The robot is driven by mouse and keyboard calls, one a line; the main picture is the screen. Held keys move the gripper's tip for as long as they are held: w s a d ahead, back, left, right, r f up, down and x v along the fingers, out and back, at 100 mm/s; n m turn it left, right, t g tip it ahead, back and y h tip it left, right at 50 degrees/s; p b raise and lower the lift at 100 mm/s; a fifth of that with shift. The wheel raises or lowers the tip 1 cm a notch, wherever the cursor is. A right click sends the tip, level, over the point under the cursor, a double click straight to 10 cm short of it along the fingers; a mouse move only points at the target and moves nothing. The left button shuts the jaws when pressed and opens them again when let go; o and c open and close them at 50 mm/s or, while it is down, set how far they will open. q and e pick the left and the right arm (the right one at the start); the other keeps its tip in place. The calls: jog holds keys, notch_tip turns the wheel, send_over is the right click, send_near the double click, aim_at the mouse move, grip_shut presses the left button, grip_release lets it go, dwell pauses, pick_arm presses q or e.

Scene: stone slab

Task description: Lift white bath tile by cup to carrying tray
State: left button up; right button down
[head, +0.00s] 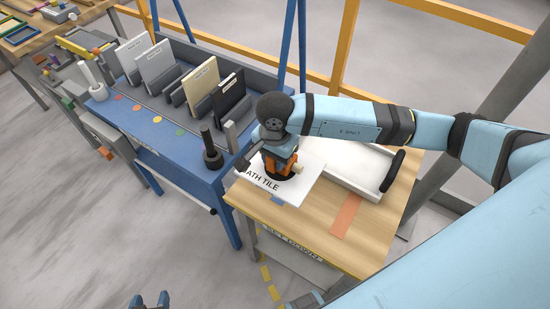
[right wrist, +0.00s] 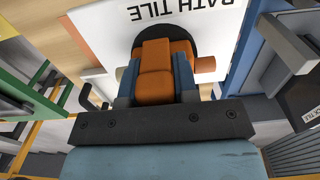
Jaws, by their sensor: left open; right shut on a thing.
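The white bath tile (head: 308,186), marked "BATH TILE", is over the left part of the wooden table, beside the carrying tray. It also shows in the right wrist view (right wrist: 104,48). A suction cup with a black disc and orange handle (right wrist: 155,62) sits on the tile. My right gripper (head: 281,158) is shut on the orange handle, one finger on each side. I cannot tell whether the tile touches the table. The white carrying tray (head: 350,186) with a black handle is partly hidden behind my right arm. My left gripper (head: 150,301) is open and empty at the bottom edge.
A blue rack bench (head: 185,150) stands left of the wooden table (head: 310,228), with several upright tiles in slots. A black post (head: 211,150) stands at its near right corner. An orange strip (head: 346,216) lies on the table's front right. Yellow rails run behind.

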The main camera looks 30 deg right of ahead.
jog(key=shift+w+d+b, duration=0.1)
jog(key=shift+d+b, duration=0.2)
jog(key=shift+d, duration=0.35)
jog(key=shift+w+d+b, duration=0.1)
jog(key=shift+d+b, duration=0.45)
jog(key=shift+d, duration=1.3)
jog(key=b, duration=0.2)
send_over(306, 159)
jog(key=shift+w+d+b, duration=0.2)
jog(key=shift+d+b, duration=0.6)
jog(key=shift+d, duration=1.65)
